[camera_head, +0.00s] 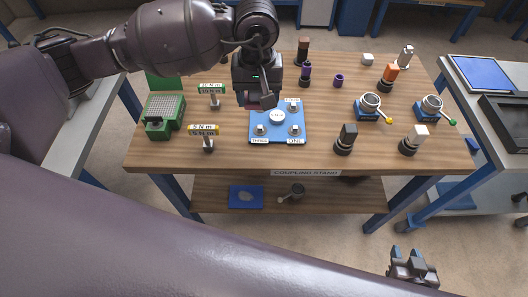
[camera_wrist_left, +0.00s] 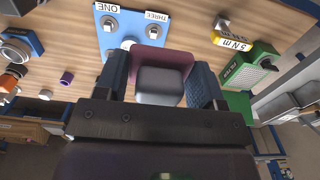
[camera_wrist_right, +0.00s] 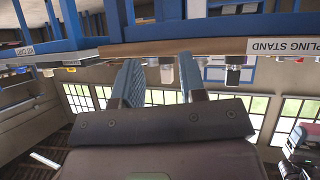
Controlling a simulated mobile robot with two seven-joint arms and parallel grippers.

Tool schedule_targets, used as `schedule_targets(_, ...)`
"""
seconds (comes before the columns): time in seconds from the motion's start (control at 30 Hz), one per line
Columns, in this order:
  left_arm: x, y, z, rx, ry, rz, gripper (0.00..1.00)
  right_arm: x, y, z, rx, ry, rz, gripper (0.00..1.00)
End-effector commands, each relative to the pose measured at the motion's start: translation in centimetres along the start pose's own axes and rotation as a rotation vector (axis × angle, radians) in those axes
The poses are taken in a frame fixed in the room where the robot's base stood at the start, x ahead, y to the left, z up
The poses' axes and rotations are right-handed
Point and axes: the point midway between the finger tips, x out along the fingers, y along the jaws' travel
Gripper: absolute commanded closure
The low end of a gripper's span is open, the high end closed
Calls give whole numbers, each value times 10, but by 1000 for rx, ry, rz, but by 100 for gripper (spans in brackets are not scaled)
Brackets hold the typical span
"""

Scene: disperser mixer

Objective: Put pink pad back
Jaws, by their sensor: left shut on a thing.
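My left gripper (camera_head: 262,101) is above the back left of the blue plate (camera_head: 284,134) on the wooden table. In the left wrist view its fingers (camera_wrist_left: 160,88) are shut on a dusky pink pad (camera_wrist_left: 178,59) with a grey block-like face. The plate also shows there (camera_wrist_left: 123,48), beyond the pad. It carries a round white centre and metal posts with labels such as ONE and THREE. Its back left corner is hidden by the gripper in the head view. My right gripper (camera_head: 409,257) is open and empty, low in front of the table.
A green block device (camera_head: 164,116) and two torque tools, a green one (camera_head: 211,89) and a yellow one (camera_head: 205,131), stand left. Several dark-based fittings and two lever clamps (camera_head: 370,102) stand right. A lower shelf (camera_head: 335,196) holds a blue pad (camera_head: 246,197).

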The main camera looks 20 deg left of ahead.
Motion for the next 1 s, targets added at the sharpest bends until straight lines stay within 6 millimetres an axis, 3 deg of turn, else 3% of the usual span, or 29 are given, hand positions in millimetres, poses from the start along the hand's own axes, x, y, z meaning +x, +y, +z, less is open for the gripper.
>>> schedule_targets(0.17,22,-1,1,17,-5,-2,59,-1,-2,1,5,-3,0,62)
schedule_targets(0.7,136,-1,0,14,-5,0,59,-5,-1,12,8,-25,2,62)
schedule_targets(1.0,159,-1,0,15,-1,1,59,-2,0,6,2,-13,1,62)
